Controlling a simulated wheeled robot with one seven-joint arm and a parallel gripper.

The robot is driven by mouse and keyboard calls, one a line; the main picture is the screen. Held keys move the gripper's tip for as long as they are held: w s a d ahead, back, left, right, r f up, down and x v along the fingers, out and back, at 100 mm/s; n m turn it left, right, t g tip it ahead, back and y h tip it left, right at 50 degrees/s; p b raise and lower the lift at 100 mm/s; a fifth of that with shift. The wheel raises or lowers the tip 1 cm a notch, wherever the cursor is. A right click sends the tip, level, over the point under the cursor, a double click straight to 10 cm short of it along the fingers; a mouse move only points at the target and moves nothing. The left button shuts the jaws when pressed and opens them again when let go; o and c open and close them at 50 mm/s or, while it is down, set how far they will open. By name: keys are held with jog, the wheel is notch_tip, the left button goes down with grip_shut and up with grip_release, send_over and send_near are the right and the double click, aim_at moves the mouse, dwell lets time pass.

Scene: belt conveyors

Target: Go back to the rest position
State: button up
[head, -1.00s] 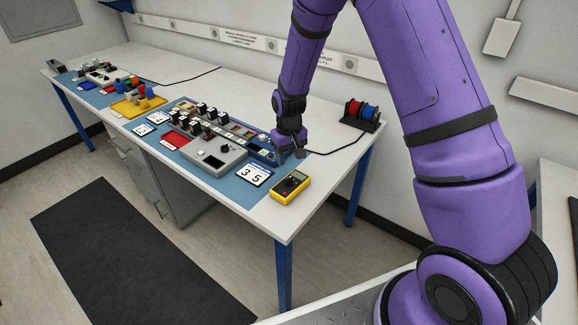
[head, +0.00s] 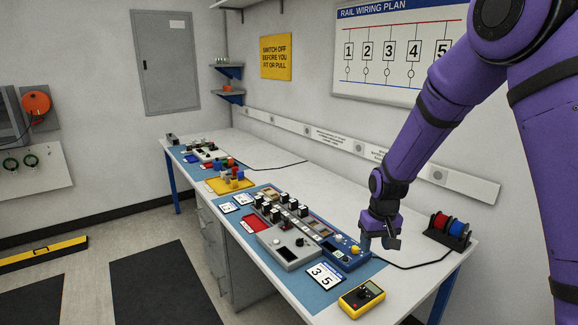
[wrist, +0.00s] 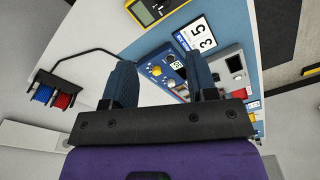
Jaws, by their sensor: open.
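My gripper (head: 379,240) hangs at the end of my purple arm, above the right part of the workbench (head: 410,281), beside the blue device with a yellow knob (head: 344,252). In the wrist view my gripper (wrist: 160,82) shows two dark blue fingers set apart with nothing between them. The blue device also shows in the wrist view (wrist: 157,60), just past the fingers. I cannot tell the exact height of the fingertips above the bench.
A yellow multimeter (head: 361,297) and a "3 5" card (head: 325,275) lie near the front edge. A grey device (head: 289,248) stands left of the blue one. A stand of red and blue spools (head: 448,231) is at the right, with a black cable beside it.

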jog(key=s+d+r+t, duration=0.1)
jog(key=s+d+r, duration=0.1)
jog(key=s+r, duration=0.6)
jog(key=s+d+r+t, duration=0.1)
jog(key=s+r, duration=0.3)
jog(key=r, duration=0.7)
jog(key=s+d+r+t, duration=0.1)
jog(key=s+r, duration=0.1)
jog(key=s, duration=0.4)
jog(key=s+d+r+m, duration=0.1)
jog(key=s+r, duration=0.2)
jog(key=s, duration=0.4)
jog(key=s+d+r+t, duration=0.1)
jog(key=s+r, duration=0.2)
jog(key=s, duration=0.3)
jog(key=shift+s+t, duration=0.25)
jog(key=shift+t, duration=0.05)
